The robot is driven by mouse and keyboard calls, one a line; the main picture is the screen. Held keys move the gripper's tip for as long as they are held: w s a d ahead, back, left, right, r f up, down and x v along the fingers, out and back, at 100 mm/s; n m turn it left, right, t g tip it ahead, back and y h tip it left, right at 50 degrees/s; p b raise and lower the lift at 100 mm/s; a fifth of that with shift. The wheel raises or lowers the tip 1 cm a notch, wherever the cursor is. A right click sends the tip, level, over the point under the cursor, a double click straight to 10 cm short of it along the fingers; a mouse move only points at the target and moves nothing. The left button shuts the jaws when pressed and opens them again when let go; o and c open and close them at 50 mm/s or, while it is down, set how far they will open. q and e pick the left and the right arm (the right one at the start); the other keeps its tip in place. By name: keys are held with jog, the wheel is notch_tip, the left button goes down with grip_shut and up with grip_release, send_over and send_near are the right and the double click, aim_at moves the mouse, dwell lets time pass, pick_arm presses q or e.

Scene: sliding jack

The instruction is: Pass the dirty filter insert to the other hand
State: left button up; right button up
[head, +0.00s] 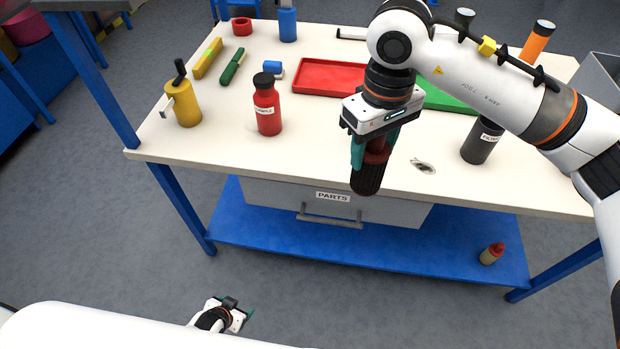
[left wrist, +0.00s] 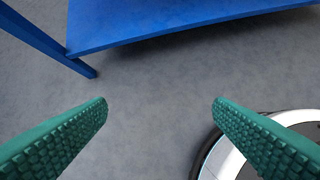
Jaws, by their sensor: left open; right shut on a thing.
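My right gripper (head: 373,150) is shut on the dirty filter insert (head: 369,178), a dark ribbed cylinder with a dark red part between the green fingers. The insert hangs downward and shows in front of the table's front edge. My left gripper (head: 238,318) is low at the bottom of the head view, over the floor and well apart from the insert. In the left wrist view its two green ribbed fingers (left wrist: 160,106) are spread wide with nothing between them. The insert does not show in that view.
The cream workbench (head: 200,145) carries a red bottle (head: 267,110), a yellow can (head: 184,104), a red tray (head: 325,78) and a dark labelled canister (head: 478,148). A grey parts drawer (head: 270,196) hangs below. A blue shelf (head: 380,255) holds a small bottle (head: 491,255).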

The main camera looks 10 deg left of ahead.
pick_arm(q)
jog(key=w+d+r+m+t+h, duration=0.1)
jog(key=w+d+r+t+h, duration=0.2)
jog(key=w+r, duration=1.2)
jog(key=w+d+r+m+t+h, duration=0.1)
jog(key=w+d+r, duration=0.1)
jog(key=r, duration=0.5)
jog(key=w+d+r+m+t+h, duration=0.1)
jog(key=w+d+r+t, duration=0.15)
jog(key=r, duration=0.35)
jog(key=s+d+r+m+h, duration=0.15)
jog(key=d+r+h, duration=0.35)
jog(key=r, duration=0.9)
jog(key=m+g+h, duration=0.3)
jog(key=m+h, duration=0.1)
send_near(377, 160)
notch_tip(377, 160, down, 3)
jog(key=w+a, duration=0.1)
jog(key=x, duration=1.1)
jog(key=shift+w+d+r, duration=0.2)
jog(key=shift+w+d, duration=0.05)
jog(key=shift+w, duration=0.2)
